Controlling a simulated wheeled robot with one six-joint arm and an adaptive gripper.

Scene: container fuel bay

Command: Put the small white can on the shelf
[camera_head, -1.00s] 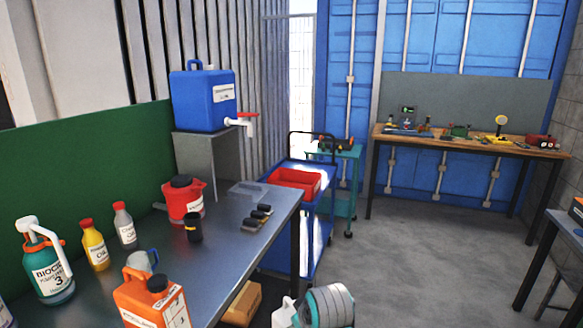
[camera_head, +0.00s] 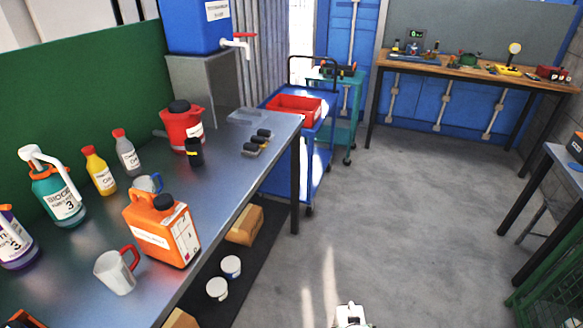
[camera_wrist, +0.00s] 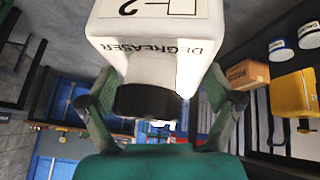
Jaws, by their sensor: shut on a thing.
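The white can (camera_wrist: 150,50), labelled DEGREASER with a 2, fills the upper middle of the wrist view. It appears upside down there, its black cap (camera_wrist: 148,101) toward the lower part. My gripper (camera_wrist: 160,98) is shut on it, with one green finger on each side. A small white shape (camera_head: 351,316) is cut off at the bottom of the head view; I cannot tell whether it is the can or part of my arm. A low dark shelf (camera_head: 228,292) lies under the metal bench (camera_head: 232,190).
The low shelf holds white tubs (camera_head: 217,288) and a cardboard box (camera_head: 245,225). On the bench stand an orange canister (camera_head: 163,238), a white mug (camera_head: 115,272), several bottles and a red jug (camera_head: 178,128). A blue cart (camera_head: 312,165) stands beyond. The middle floor is clear.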

